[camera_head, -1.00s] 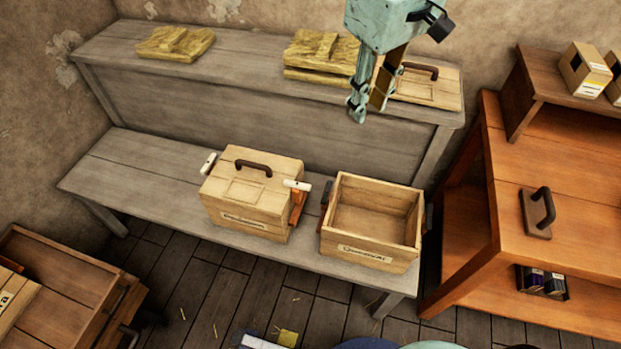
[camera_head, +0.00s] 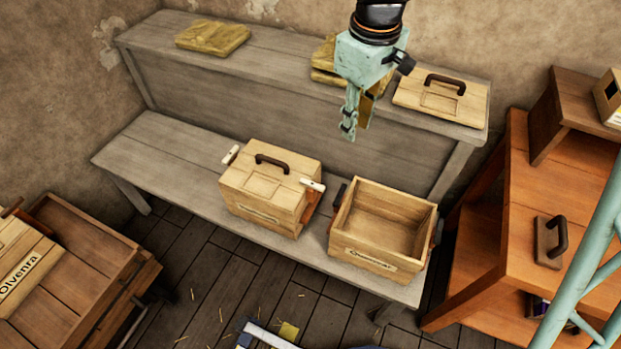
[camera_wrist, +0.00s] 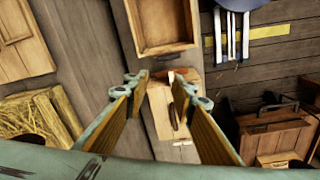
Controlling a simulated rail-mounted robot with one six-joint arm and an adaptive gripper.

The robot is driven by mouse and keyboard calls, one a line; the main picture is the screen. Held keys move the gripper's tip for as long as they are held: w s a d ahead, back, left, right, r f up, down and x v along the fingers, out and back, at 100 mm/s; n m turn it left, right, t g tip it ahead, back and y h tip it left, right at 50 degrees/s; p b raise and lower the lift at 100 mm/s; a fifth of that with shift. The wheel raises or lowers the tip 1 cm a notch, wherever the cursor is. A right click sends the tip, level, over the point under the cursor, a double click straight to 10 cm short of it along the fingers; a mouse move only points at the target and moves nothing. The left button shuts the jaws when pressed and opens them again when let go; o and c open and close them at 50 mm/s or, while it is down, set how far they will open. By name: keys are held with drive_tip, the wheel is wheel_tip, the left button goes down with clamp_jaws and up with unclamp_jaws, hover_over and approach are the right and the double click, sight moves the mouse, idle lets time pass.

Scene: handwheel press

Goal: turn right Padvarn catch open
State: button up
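A closed wooden crate (camera_head: 265,190) with a dark lid handle stands on the low grey bench. Its front label is too small to read surely. A catch with a white grip (camera_head: 313,185) is on its right end, the grip sticking out level with the lid. Another white-gripped catch (camera_head: 231,155) is on its left end. My gripper (camera_head: 358,118) hangs above and behind the crates, fingers down, touching nothing. In the wrist view my gripper (camera_wrist: 161,82) is open and empty, with the closed crate (camera_wrist: 160,110) beyond it; the right catch is not clear there.
An open, empty crate (camera_head: 352,253) stands close to the right of the closed crate, leaving a narrow gap. A lid (camera_head: 470,100) and straw slabs (camera_head: 213,37) lie on the raised back shelf. An orange bench (camera_head: 550,215) stands at right. The bench's left end is clear.

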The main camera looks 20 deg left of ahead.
sight(311, 183)
drive_tip(key=a+f+n+p, duration=0.2)
drive_tip(key=a+f+n, duration=0.1)
drive_tip(key=a+f, duration=0.8)
wheel_tip(311, 183, down, 3)
drive_tip(key=shift+w+a+r+n+g, duration=0.1)
drive_tip(key=shift+w+a+n+g, duration=0.15)
drive_tip(key=shift+w+n+g, duration=0.2)
drive_tip(key=shift+f+b, duration=1.15)
drive_tip(key=shift+f, duration=5.75)
drive_tip(key=shift+c, duration=0.2)
clamp_jaws()
